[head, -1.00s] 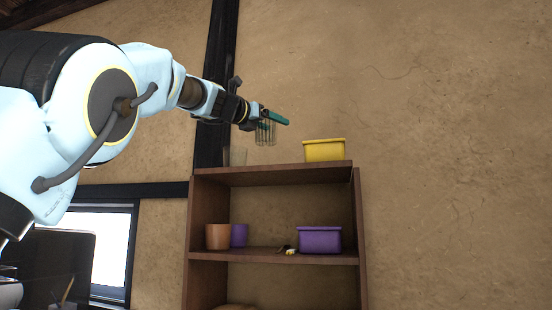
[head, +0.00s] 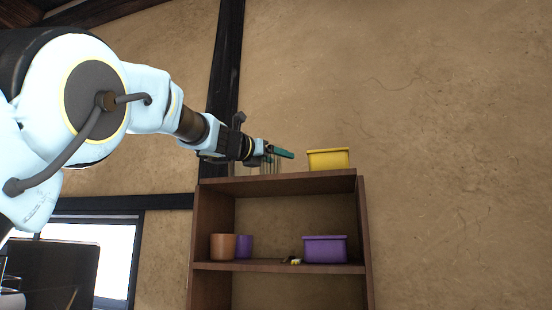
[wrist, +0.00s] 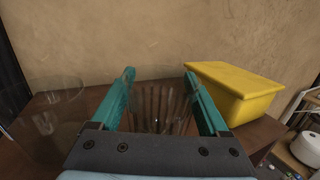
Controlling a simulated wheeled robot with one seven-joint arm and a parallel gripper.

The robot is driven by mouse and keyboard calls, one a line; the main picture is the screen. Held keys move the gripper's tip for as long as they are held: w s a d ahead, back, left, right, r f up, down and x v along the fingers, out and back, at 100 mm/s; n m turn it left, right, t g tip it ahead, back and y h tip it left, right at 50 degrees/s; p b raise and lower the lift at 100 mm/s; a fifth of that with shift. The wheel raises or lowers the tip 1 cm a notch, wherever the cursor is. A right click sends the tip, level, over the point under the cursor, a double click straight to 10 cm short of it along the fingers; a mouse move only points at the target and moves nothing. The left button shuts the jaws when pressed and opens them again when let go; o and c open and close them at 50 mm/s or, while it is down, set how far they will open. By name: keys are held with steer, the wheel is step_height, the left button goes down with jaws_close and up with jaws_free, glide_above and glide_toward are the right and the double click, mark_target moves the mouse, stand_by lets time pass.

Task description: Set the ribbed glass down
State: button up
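The ribbed glass (head: 268,165) is clear and upright, low over the top board of the brown shelf unit (head: 290,185). In the wrist view the glass (wrist: 160,105) sits between the teal fingers of my gripper (wrist: 160,78), which close on its sides. My gripper also shows in the head view (head: 279,152), reaching in from the left. The glass's base looks at or just above the board; I cannot tell whether it touches.
A yellow bin (head: 328,159) stands on the top board, close to the right of my gripper. Another clear glass (wrist: 65,92) stands to the left. Below are an orange cup (head: 222,247), a purple cup (head: 245,246) and a purple bin (head: 325,249).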

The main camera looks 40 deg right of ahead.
steer(key=shift+o, duration=1.4)
steer(key=shift+r, duration=0.1)
steer(key=shift+r+p, duration=0.2)
steer(key=shift+p, duration=0.1)
steer(key=s+a+f+b, duration=0.1)
steer(key=a+b, duration=0.4)
steer(key=a, duration=0.6)
steer(key=shift+s+a, duration=0.4)
steer(key=shift+s, duration=0.15)
steer(key=shift+f, duration=0.1)
